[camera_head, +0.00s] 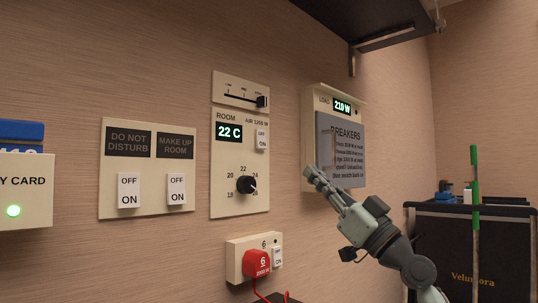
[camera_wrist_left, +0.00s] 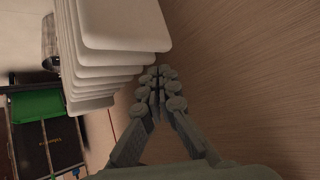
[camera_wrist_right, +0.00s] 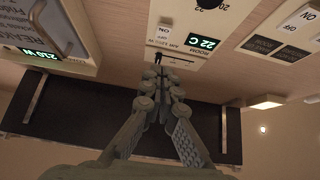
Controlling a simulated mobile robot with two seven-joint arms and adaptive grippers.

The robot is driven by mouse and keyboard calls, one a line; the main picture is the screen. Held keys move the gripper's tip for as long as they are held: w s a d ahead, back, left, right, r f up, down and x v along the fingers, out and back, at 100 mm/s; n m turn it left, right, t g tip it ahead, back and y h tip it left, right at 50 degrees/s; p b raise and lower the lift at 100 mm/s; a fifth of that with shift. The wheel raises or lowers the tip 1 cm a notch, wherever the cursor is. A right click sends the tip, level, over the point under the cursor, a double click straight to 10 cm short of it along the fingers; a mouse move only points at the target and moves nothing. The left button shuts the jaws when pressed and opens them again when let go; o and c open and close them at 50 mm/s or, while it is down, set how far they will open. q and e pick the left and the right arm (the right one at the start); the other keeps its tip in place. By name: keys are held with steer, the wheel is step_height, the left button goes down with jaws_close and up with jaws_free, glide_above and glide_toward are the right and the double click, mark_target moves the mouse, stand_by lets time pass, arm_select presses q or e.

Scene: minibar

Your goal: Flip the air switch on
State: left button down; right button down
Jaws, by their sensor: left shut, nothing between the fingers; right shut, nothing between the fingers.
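The air switch (camera_head: 262,139) is a small white rocker marked OFF above ON, under the label AIR 1200 W, on the beige room panel (camera_head: 228,195). Which way it is tipped is too small to tell. It also shows, inverted, in the right wrist view (camera_wrist_right: 163,31). My right gripper (camera_head: 312,173) is shut and empty, to the right of and below the switch, by the lower left edge of the breaker box. It is apart from the switch. My left gripper (camera_wrist_left: 160,77) shows only in the left wrist view, shut and empty, beside a white stack.
The breaker box (camera_head: 310,100) reads 210 W and has a grey BREAKERS cover (camera_head: 345,150). A temperature dial (camera_head: 246,185) sits below the 22 C display. A red plug (camera_head: 257,264) is in the lower socket. A dark shelf (camera_head: 370,20) juts out above. A cart (camera_head: 475,245) stands right.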

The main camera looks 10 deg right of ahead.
mark_target(263, 142)
arm_select(q)
steer(key=shift+s, duration=0.15)
arm_select(e)
steer(key=shift+s+r, duration=0.1)
steer(key=shift+s, duration=0.1)
